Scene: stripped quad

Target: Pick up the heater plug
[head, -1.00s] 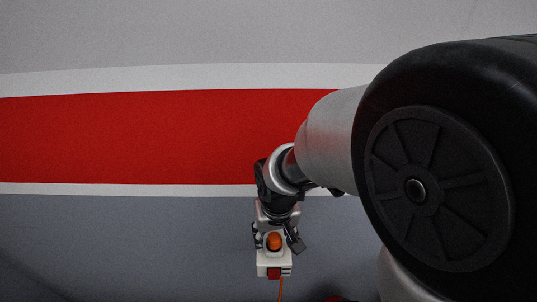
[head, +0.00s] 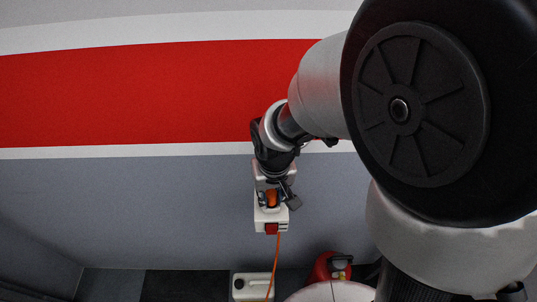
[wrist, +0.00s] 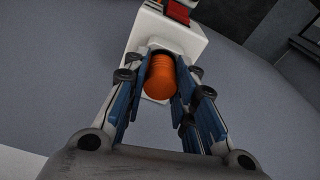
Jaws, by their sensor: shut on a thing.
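The heater plug (wrist: 160,77) is an orange cylinder at a white socket box (head: 265,219) on the grey wall. In the head view the plug (head: 271,198) shows as a small orange shape on the box's front. My gripper (wrist: 161,72) is shut on the plug, with a blue-padded finger on each side. The plug still sits against the white box; whether it is fully seated I cannot tell. In the head view my gripper (head: 271,197) partly covers the plug. An orange cord (head: 275,255) hangs down below the box.
A red switch (head: 271,229) is low on the box. My own arm fills the right of the head view. The wall to the left is clear.

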